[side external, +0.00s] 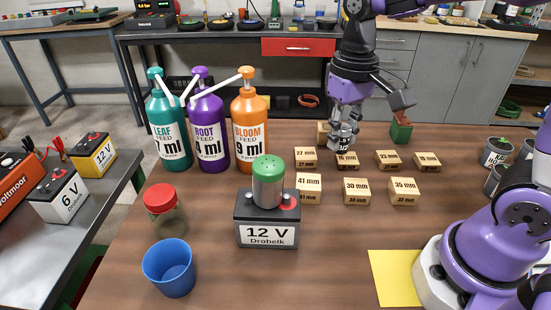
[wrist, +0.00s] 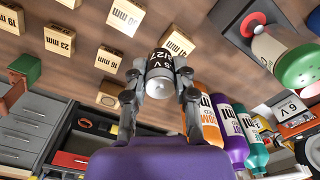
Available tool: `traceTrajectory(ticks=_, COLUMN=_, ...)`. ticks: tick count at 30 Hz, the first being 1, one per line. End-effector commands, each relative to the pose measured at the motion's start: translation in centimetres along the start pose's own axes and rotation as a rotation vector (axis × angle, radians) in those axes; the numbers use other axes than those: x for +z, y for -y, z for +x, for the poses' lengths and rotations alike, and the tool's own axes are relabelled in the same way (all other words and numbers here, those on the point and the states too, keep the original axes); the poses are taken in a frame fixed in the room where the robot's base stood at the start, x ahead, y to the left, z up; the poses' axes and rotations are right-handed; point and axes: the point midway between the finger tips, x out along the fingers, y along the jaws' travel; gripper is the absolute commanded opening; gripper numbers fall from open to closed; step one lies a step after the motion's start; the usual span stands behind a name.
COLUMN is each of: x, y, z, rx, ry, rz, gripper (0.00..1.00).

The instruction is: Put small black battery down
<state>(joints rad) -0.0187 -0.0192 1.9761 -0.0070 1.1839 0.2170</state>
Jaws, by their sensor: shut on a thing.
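The small black battery (wrist: 160,62) is a cylinder with a black and pale label and a silvery end. My gripper (wrist: 158,88) is shut on it, one finger on each side, in the wrist view. In the side view, my gripper (side external: 344,136) points down behind the wooden blocks. There the battery is mostly hidden by the fingers, with only a bit of its label (side external: 344,143) showing. I cannot tell whether it touches the table.
Wooden blocks marked in mm (side external: 356,191) stand in rows by my gripper. A 12 V battery (side external: 267,219) carries a green-topped shaker (side external: 268,182). Pump bottles (side external: 207,125) stand left. A red-lidded jar (side external: 165,211), blue cup (side external: 170,268) and yellow sheet (side external: 394,279) are nearer. The front middle is clear.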

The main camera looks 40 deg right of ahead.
Motion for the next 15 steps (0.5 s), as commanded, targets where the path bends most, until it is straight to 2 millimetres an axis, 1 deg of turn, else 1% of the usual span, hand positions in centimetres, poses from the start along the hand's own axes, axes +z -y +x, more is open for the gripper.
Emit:
traceTrajectory(ticks=1, x=0.7, y=0.0, z=0.7, rx=0.000, ry=0.002, rz=0.036, gripper=0.00)
traceTrajectory(ticks=3, x=1.3, y=-0.1, z=1.6, rx=-0.002, ry=0.001, rz=0.085, gripper=0.00)
traceTrajectory(ticks=5, x=1.4, y=-0.6, z=2.3, rx=-0.002, ry=0.001, rz=0.114, gripper=0.00)
traceTrajectory(ticks=7, x=1.3, y=-1.6, z=3.2, rx=-0.002, ry=0.002, rz=0.130, gripper=0.00)
traceTrajectory(ticks=15, x=-1.0, y=-8.0, z=7.2, rx=-0.004, ry=0.004, rz=0.132, gripper=0.00)
